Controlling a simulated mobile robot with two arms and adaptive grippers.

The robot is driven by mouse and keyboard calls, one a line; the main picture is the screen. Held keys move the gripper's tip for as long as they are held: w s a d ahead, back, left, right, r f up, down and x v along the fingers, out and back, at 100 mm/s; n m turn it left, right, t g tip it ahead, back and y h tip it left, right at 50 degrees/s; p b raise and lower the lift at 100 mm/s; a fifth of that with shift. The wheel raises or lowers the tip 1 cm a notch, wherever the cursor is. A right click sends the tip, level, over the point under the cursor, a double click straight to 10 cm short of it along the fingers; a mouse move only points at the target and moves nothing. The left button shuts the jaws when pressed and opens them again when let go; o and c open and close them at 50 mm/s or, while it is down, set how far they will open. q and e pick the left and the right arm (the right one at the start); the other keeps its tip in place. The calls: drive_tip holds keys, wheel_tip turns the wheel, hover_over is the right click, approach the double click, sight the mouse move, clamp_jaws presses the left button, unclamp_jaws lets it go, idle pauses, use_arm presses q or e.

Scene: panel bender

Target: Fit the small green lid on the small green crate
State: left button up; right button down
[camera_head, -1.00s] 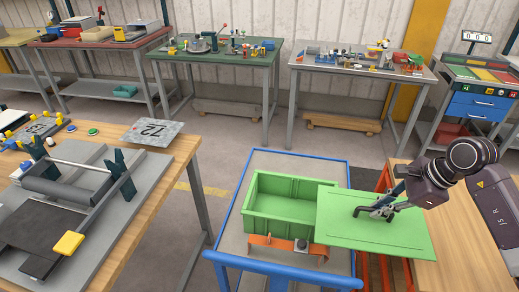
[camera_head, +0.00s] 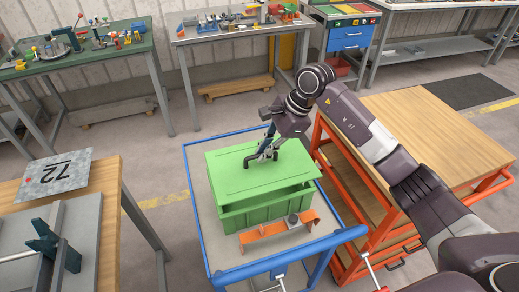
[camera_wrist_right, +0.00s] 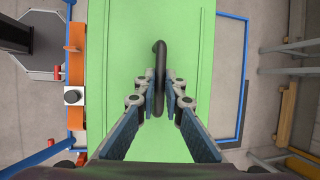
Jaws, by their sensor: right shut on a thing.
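The small green lid (camera_head: 235,172) is a flat light-green plate with a dark bent handle (camera_head: 249,161). It lies level over the small green crate (camera_head: 262,212) on the blue-railed cart. A dark band shows under the lid's front edge, above the crate's front wall; I cannot tell whether they touch. The crate's inside is hidden by the lid. My right gripper (camera_head: 264,156) is shut on the lid's handle from above. In the right wrist view the gripper (camera_wrist_right: 162,88) has its fingers on either side of the handle, with the lid (camera_wrist_right: 120,60) below. My left gripper is not in view.
An orange bracket (camera_head: 262,237) with a small knob is at the cart's front, close to the crate. The blue cart rail (camera_head: 196,208) surrounds them. An orange-framed wooden table (camera_head: 440,125) stands right, and a wooden bench (camera_head: 108,180) with a "72" plate (camera_head: 54,175) left.

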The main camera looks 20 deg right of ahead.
sight(262, 165)
drive_tip(key=shift+a+f, duration=0.15)
drive_tip(key=shift+f, duration=0.3)
drive_tip(key=shift+a+f+b, duration=0.15)
drive_tip(key=shift+f+b, duration=0.15)
drive_tip(key=shift+f, duration=0.4)
drive_tip(key=shift+f+b, duration=0.65)
drive_tip(key=shift+f, duration=0.05)
drive_tip(key=shift+w+f+b, duration=0.1)
drive_tip(key=shift+f+b, duration=0.55)
drive_tip(key=shift+f, duration=0.15)
use_arm(q)
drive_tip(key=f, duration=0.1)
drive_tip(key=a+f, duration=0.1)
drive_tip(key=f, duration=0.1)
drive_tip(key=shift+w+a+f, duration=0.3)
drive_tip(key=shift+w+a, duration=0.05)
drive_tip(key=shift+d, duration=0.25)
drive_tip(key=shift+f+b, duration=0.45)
drive_tip(key=shift+b, duration=0.05)
use_arm(e)
drive_tip(key=shift+f, duration=0.3)
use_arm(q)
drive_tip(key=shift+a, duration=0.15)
